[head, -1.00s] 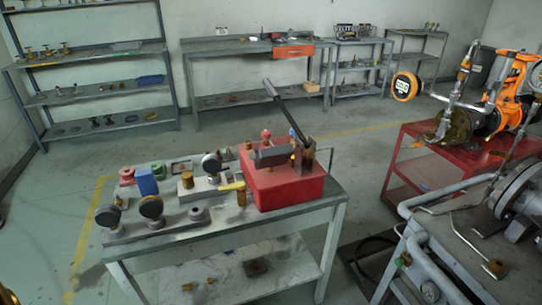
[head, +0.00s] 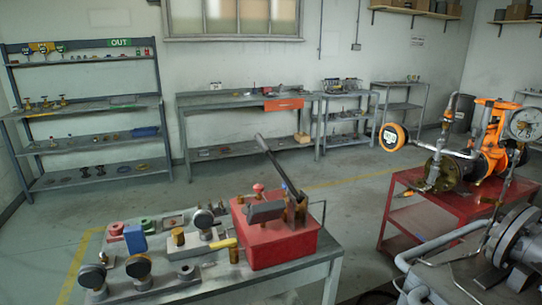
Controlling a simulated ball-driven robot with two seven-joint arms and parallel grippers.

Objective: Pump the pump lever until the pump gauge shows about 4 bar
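The pump is a red box (head: 270,240) with a dark cylinder (head: 266,211) on top, at the right end of the near grey table. Its pump lever (head: 272,163) is a long dark bar tilted up to the left from a bracket at the box's right side. I cannot tell which gauge is the pump gauge, and no bar reading is legible. Neither of my grippers is in view.
The near table (head: 322,262) also holds a blue block (head: 135,239) and small fittings. Open floor lies behind the table.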

